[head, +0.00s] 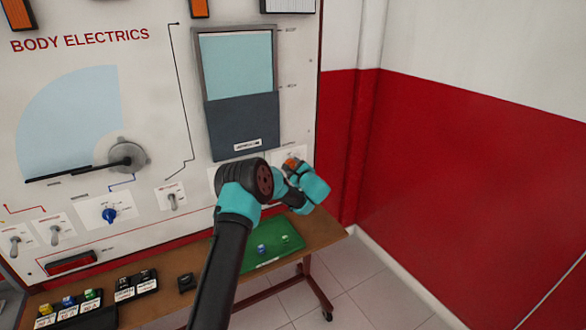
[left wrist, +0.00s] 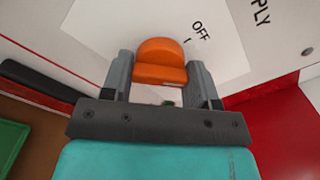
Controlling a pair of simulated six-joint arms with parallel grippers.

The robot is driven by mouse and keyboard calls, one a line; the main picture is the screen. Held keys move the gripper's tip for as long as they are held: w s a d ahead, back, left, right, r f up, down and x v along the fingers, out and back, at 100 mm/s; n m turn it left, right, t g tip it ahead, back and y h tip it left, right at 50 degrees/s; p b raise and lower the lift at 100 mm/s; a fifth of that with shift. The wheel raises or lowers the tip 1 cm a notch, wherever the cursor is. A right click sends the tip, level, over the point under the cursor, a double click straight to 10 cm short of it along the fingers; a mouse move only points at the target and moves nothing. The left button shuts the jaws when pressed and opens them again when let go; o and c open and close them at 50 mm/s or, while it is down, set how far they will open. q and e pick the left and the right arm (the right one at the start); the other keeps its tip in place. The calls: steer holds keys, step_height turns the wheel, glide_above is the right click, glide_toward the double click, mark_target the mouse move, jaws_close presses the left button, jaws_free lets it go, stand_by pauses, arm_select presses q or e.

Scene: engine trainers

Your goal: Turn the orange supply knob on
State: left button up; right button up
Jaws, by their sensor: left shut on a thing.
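The orange supply knob (left wrist: 160,62) is on a white label plate (left wrist: 205,30) on the panel. In the left wrist view it sits between the two fingers of my left gripper (left wrist: 160,78), which is shut on it. The plate shows the words "OFF" and "PLY" to the right of the knob. In the head view the orange knob (head: 292,163) is small and partly covered by my left gripper (head: 296,169). Which mark the knob points to is hard to tell. My right gripper is in neither view.
The panel carries a blue knob (head: 109,214), toggle switches (head: 173,199) and a dial with a black needle (head: 120,155). Below, a wooden table (head: 320,229) holds a green mat (head: 281,236) and small blocks. A red and white wall stands close on the right.

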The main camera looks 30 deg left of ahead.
arm_select(q)
steer(key=m, duration=0.3)
steer(key=shift+m, duration=0.4)
steer(key=m, duration=0.4)
stand_by(0.3)
steer(key=o, duration=0.9)
steer(key=shift+d, duration=0.1)
steer(key=v, duration=1.7)
steer(key=shift+s, duration=0.15)
